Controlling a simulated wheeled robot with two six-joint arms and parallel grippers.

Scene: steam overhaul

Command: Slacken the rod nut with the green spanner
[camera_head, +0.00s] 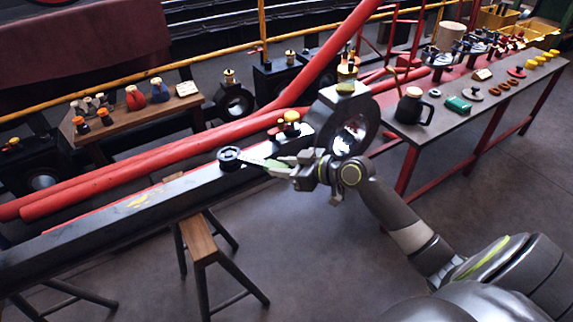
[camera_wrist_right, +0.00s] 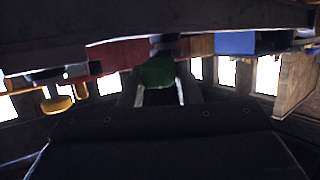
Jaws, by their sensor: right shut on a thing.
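The green spanner (camera_head: 273,165) has a green grip, a grey shank and a dark ring-shaped head. My right gripper (camera_head: 284,169) is shut on its green part, which also shows between the fingers in the right wrist view (camera_wrist_right: 158,72). The head (camera_head: 229,156) points left and sits at the dark rod (camera_head: 140,200); I cannot tell whether it touches it. I cannot make out the rod nut for certain; it may be hidden at the spanner head. My left gripper is not in view.
A brass-topped fitting (camera_head: 291,118) and a large dark ring end (camera_head: 345,125) stand just behind my right gripper. Red bars (camera_head: 150,164) run behind the rod. A wooden stool (camera_head: 199,240) stands below. A bench (camera_head: 420,128) with a dark can (camera_head: 411,106) is at the right.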

